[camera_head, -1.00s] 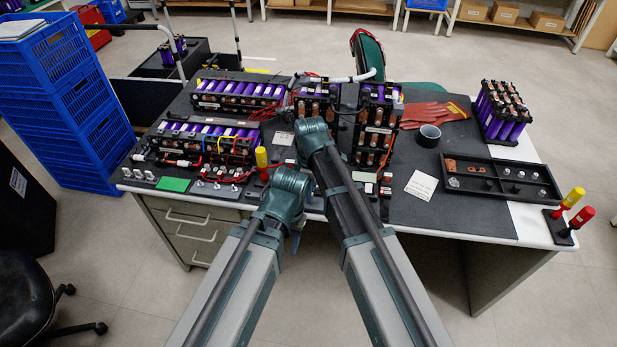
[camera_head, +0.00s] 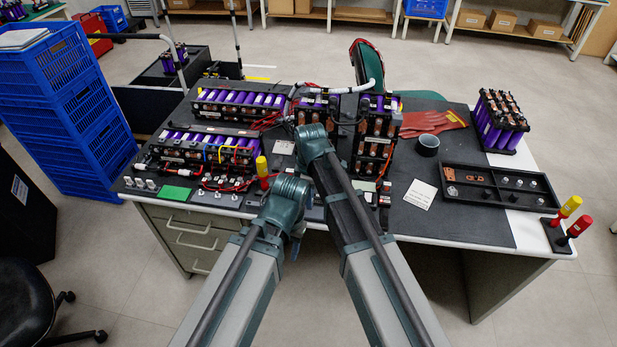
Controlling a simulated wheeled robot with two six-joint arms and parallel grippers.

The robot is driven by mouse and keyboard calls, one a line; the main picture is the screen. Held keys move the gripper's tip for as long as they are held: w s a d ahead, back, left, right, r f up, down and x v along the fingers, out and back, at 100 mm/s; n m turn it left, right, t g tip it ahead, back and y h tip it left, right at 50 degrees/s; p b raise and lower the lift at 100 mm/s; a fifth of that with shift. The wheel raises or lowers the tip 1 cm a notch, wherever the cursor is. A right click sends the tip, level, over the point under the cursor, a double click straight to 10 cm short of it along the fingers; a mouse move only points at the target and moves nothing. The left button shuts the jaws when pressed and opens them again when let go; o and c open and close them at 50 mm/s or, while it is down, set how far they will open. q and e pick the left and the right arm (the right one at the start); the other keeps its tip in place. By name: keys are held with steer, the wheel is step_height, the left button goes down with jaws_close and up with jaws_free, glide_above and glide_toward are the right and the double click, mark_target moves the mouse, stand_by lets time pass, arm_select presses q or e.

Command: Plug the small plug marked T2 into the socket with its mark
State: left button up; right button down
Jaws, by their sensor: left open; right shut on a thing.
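My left gripper (camera_head: 296,248) is mostly hidden under its teal wrist, low in front of the table's front edge. It is open. My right gripper (camera_head: 311,150) is higher, over the middle of the table in front of the battery modules. Its wrist hides its fingers and the thing they are shut on, so I cannot tell what that is. Small plugs or connectors (camera_head: 140,183) stand in a row at the table's left front edge, and several more with red parts (camera_head: 215,191) sit right of a green card. The T2 mark is not legible on anything.
Battery modules with purple cells (camera_head: 240,97) and wiring fill the table's left and middle. A yellow-handled tool (camera_head: 262,170) stands close to my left wrist.

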arm_select(q)
steer(key=shift+r+p, duration=0.75)
steer(key=shift+r, duration=0.4)
arm_select(e)
steer(key=shift+r, duration=1.15)
arm_select(q)
steer(key=shift+r, duration=0.2)
arm_select(e)
steer(key=shift+r, duration=0.2)
step_height(320, 180, up, 3)
steer(key=p, duration=0.3)
steer(key=shift+r+p, duration=0.2)
steer(key=shift+p, duration=0.2)
arm_select(q)
step_height(320, 180, up, 3)
steer(key=shift+r, duration=0.1)
arm_select(e)
steer(key=shift+f, duration=0.15)
steer(key=shift+w, duration=0.15)
steer(key=w, duration=1.1)
steer(key=shift+a, duration=0.25)
arm_select(q)
steer(key=shift+f+b, duration=2.05)
steer(key=shift+b, duration=0.1)
arm_select(e)
steer(key=shift+f, duration=2.05)
